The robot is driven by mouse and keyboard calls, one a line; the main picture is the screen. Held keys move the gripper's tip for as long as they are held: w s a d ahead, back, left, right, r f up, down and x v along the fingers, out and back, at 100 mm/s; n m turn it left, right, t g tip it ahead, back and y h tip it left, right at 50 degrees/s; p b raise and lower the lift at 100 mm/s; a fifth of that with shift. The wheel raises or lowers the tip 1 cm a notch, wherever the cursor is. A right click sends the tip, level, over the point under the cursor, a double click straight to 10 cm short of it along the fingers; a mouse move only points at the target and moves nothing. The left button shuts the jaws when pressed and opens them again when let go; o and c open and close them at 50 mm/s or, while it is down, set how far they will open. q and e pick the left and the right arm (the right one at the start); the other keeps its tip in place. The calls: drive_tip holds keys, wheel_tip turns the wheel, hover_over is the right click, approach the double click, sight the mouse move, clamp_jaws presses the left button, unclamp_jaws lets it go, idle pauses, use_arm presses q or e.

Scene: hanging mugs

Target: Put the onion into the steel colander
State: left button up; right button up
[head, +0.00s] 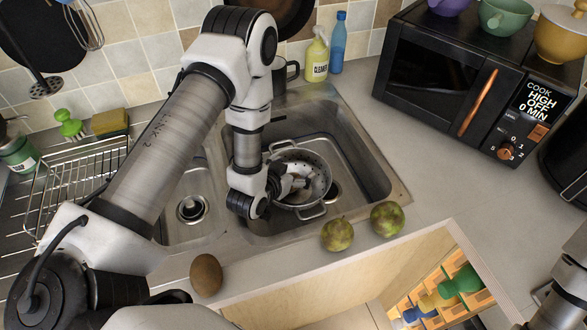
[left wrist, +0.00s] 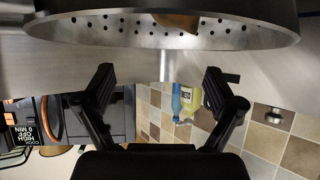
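The steel colander (head: 316,163) stands in the right sink basin, with a handle on each side. In the left wrist view its perforated wall and rim (left wrist: 90,30) fill the top. My left gripper (head: 302,184) is over the colander, partly covering its inside. Its fingers are wide apart with nothing between them in the left wrist view (left wrist: 160,82). An orange-brown thing (left wrist: 176,20) shows partly inside the colander; it looks like the onion, but most of it is hidden. My right gripper is out of view.
A brown egg-shaped item (head: 207,275) and two green fruits (head: 337,234) (head: 386,218) lie on the counter's front edge. A dish rack (head: 75,180) stands left, a microwave (head: 450,85) right. Cleaner (head: 316,60) and blue (head: 338,42) bottles stand behind the sink.

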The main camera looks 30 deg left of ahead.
use_arm(q)
wheel_tip(320, 180, up, 10)
idle(0.5)
idle(0.5)
